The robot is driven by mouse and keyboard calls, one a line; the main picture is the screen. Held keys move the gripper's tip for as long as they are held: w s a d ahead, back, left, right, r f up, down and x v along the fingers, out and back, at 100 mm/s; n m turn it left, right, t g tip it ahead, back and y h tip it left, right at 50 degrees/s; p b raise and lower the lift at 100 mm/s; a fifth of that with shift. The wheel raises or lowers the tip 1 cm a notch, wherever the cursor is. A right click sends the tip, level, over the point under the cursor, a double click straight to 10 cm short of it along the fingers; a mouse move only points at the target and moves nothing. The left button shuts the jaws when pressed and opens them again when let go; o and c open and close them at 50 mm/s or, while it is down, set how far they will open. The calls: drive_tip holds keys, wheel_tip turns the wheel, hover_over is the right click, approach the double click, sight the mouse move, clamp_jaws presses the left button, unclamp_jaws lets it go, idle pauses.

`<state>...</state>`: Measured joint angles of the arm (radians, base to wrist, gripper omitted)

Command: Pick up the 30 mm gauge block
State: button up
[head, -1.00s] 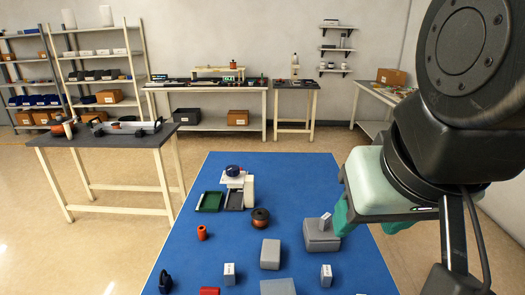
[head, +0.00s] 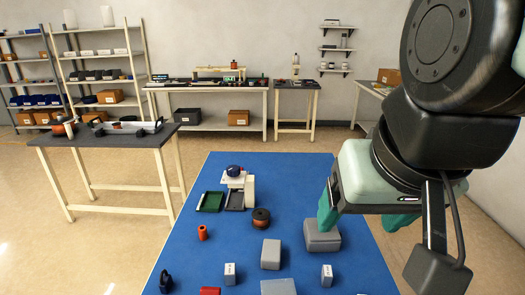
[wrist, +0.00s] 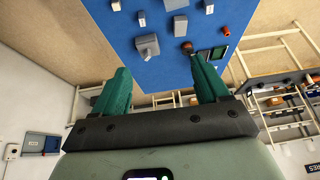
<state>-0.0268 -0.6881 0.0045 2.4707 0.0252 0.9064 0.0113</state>
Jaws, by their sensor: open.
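Small pale blocks with dark labels stand on the blue table (head: 210,262): one left of centre (head: 230,273) and one to the right (head: 327,275). A third small block (wrist: 145,39) rests on a larger grey block (head: 322,240), seen in the wrist view; in the head view my finger hides it. The labels are too small to read, so I cannot tell which is the 30 mm gauge block. My gripper (head: 358,226), with green fingers, is open and empty, above and just right of that larger block. In the wrist view the fingers (wrist: 162,85) are wide apart.
Another grey block (head: 270,254) and a partly cut-off one (head: 279,287) are nearby. A copper-coloured spool (head: 261,218), an orange cylinder (head: 202,233), a green tray (head: 210,202) and a red block (head: 210,291) are to the left. Blue surface between them is clear.

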drive_tip(key=w+a+f+m+g+y, duration=0.3)
drive_tip(key=w+a+f+m+g, duration=0.25)
drive_tip(key=w, duration=0.45)
drive_tip(key=m+g+y, duration=0.1)
drive_tip(key=m+y, duration=0.9)
drive_tip(key=m, duration=0.1)
hover_over(230, 274)
drive_tip(key=w+d, duration=0.2)
drive_tip(key=d, duration=0.3)
wheel_tip(230, 274, down, 27)
wheel_tip(230, 274, down, 8)
drive_tip(key=shift+f, duration=0.1)
drive_tip(key=x, duration=0.7)
drive_tip(key=shift+a, duration=0.3)
